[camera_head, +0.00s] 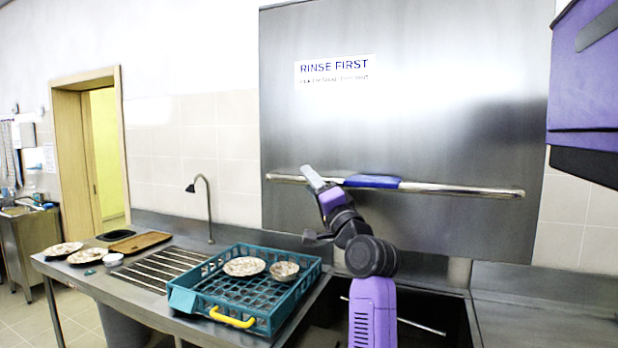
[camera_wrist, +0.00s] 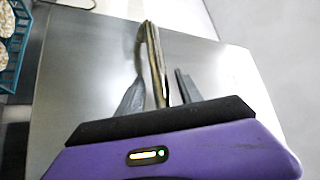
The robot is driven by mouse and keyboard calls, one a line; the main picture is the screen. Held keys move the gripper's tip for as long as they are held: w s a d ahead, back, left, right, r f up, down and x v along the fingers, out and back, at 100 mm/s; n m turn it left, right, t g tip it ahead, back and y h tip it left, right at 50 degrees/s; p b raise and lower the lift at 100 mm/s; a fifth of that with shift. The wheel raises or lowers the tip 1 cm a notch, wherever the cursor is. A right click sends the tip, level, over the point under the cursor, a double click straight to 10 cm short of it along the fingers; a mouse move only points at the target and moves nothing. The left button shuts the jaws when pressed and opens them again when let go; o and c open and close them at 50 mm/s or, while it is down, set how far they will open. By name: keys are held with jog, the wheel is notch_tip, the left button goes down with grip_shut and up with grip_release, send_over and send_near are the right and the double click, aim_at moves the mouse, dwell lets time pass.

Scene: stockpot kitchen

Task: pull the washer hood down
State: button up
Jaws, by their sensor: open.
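The washer hood (camera_head: 420,110) is a large raised steel panel with a "RINSE FIRST" sign. A steel bar handle (camera_head: 460,189) runs across its lower part, with a blue grip sleeve (camera_head: 372,181) near the middle. My gripper (camera_head: 312,178) is at the bar, just left of the blue sleeve. In the wrist view the bar handle (camera_wrist: 152,55) runs between the two grey fingers of my gripper (camera_wrist: 158,90). The fingers stand apart, with gaps to the bar. My arm hides part of the hood's lower edge.
A teal dish rack (camera_head: 240,290) with two patterned plates and a yellow handle stands on the steel counter (camera_head: 130,290) at left. A tap (camera_head: 207,205) rises behind it. A purple box-like part hangs at upper right. A dark opening lies below the hood.

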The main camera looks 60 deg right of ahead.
jog(key=shift+w+d+r, duration=0.2)
jog(key=shift+w+d, duration=0.15)
jog(key=shift+w, duration=0.1)
grip_shut()
dwell(1.2)
